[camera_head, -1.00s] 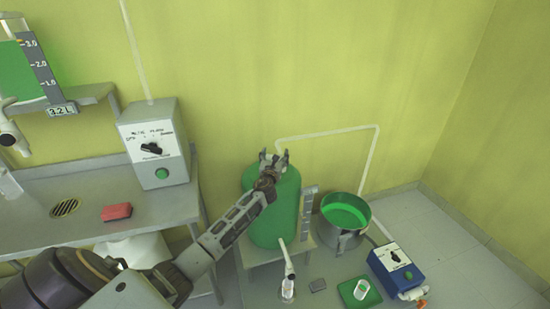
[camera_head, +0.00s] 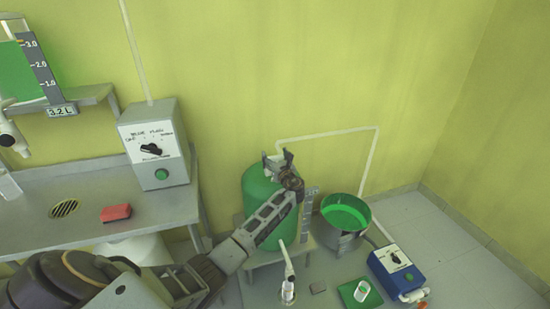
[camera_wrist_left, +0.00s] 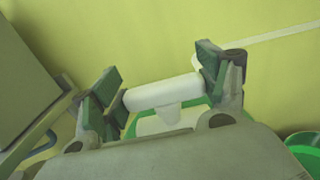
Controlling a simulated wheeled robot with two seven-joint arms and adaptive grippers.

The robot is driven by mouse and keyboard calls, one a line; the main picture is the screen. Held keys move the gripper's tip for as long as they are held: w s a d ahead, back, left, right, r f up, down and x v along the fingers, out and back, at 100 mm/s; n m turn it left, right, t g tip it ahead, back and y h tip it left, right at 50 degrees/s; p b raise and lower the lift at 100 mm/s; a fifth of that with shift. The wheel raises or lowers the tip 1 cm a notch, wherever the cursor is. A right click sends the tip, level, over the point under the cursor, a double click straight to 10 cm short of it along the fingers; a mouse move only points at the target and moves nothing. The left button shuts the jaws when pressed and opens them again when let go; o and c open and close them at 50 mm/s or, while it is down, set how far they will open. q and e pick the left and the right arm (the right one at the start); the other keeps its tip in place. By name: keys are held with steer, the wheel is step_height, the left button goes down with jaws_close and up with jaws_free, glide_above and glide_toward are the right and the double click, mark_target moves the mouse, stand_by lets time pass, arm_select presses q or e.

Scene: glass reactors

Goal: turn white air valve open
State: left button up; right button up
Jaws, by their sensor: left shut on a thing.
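The white air valve (camera_wrist_left: 164,93) is a white T-shaped handle on top of the green tank (camera_head: 256,190). In the left wrist view its crossbar lies between the two fingers of my left gripper (camera_wrist_left: 160,80), which is shut on it from both ends. In the head view my left gripper (camera_head: 278,160) is at the top of the tank, and its fingers and wrist largely hide the valve. My right gripper is not in view.
A white pipe (camera_head: 330,132) runs along the wall behind the tank. A round pot (camera_head: 346,212) with green contents and a blue control box (camera_head: 396,267) stand to the right. A bench (camera_head: 160,210) with a grey control box (camera_head: 152,145) is at the left.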

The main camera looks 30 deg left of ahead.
arm_select(q)
steer(key=shift+r, duration=0.1)
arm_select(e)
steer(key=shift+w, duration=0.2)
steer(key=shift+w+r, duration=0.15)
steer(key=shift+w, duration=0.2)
arm_select(q)
steer(key=o, duration=1)
steer(key=shift+v, duration=1.1)
steer(key=v, duration=0.9)
steer(key=shift+s+d, duration=0.25)
steer(key=shift+d, duration=0.05)
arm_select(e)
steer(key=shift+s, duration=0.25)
